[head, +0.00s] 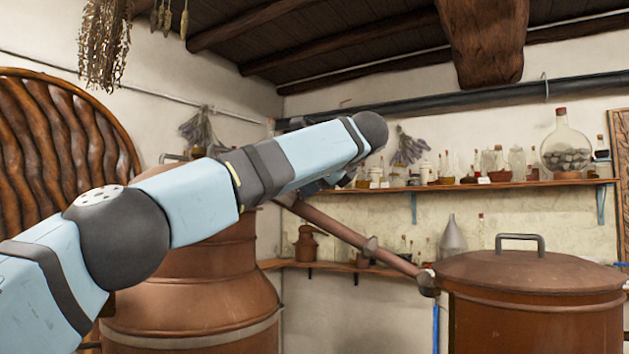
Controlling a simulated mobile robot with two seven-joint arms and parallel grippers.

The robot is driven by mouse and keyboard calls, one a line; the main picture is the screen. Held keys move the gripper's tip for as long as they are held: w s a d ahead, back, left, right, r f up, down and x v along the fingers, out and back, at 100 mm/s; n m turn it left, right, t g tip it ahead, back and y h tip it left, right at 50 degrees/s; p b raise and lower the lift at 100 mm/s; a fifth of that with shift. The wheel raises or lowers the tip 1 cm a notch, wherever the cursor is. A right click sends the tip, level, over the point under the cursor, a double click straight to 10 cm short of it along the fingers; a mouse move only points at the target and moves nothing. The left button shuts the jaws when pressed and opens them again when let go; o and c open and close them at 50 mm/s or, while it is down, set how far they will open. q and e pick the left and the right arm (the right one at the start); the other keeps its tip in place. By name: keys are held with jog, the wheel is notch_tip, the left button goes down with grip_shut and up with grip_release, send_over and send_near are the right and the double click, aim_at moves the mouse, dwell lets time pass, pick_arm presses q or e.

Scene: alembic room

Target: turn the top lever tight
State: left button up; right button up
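My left arm reaches in from the left and crosses in front of the large copper still (205,275). Its wrist end bends down behind the forearm, where only a small part of my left gripper (332,183) shows near the upper end of the copper pipe (350,235). Its fingers are hidden, so I cannot tell whether it holds anything. A short grey bar (173,157) shows above my arm at the still's top. I cannot tell whether it is the top lever; my arm hides most of that top. My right gripper is not in view.
The pipe slopes down right to a copper vessel (535,315) with a grey lid handle (520,238). Behind are a shelf of bottles (470,187) and a lower shelf (345,267). Dried herbs (105,45) hang at upper left. A carved wooden disc (50,160) stands left.

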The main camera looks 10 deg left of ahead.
pick_arm(q)
jog(key=shift+d, duration=0.1)
jog(key=v, duration=1.3)
jog(key=shift+s+d, duration=0.25)
jog(key=shift+s, duration=0.1)
jog(key=shift+r, duration=0.1)
jog(key=shift+r, duration=0.1)
